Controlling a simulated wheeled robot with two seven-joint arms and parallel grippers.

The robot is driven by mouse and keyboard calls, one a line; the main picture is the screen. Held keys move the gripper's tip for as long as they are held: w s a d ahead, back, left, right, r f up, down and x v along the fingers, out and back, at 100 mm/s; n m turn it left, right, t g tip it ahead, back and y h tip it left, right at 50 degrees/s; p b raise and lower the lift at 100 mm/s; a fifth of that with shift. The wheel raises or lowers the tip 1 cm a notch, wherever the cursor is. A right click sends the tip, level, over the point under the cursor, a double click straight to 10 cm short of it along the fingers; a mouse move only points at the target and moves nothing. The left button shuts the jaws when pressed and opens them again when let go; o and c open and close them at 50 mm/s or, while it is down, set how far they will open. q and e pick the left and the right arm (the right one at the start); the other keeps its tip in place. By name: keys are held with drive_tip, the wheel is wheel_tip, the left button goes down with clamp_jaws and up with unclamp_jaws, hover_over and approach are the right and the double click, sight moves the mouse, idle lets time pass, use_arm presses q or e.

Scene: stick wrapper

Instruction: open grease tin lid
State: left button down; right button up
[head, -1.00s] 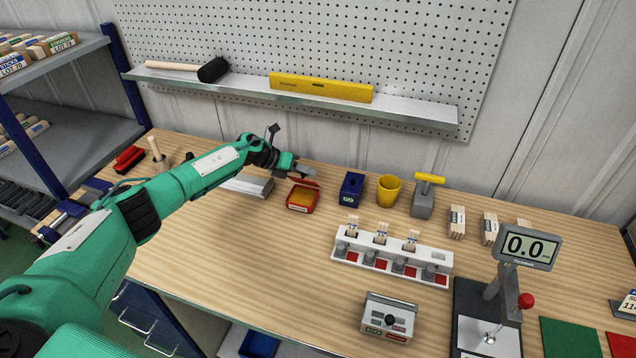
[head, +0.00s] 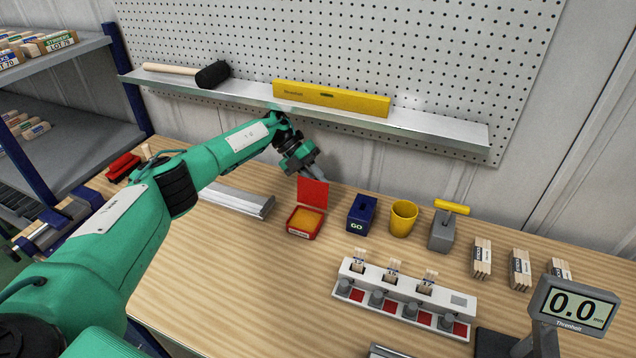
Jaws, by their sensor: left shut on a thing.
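The red grease tin (head: 303,224) stands on the wooden bench, with yellow-orange grease inside. Its red lid (head: 313,192) stands up steeply at the tin's back edge, so the tin is open. My left gripper (head: 314,177) is shut at the top of the lid, just behind and above the tin. The fingertips are partly hidden by the lid. My right gripper is not in view.
A blue GO block (head: 361,213), a yellow cup (head: 403,218) and a yellow-handled grey tool (head: 445,227) stand right of the tin. A metal bar (head: 237,200) lies left. A white stick rack (head: 404,297) is in front. A shelf (head: 420,124) hangs behind.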

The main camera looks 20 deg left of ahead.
use_arm(q)
drive_tip(key=shift+w+f+g+b, duration=0.2)
drive_tip(key=shift+g+b, duration=0.1)
idle(0.4)
drive_tip(key=c, duration=1.3)
unclamp_jaws()
drive_tip(key=shift+c, duration=0.2)
drive_tip(key=shift+r, duration=0.1)
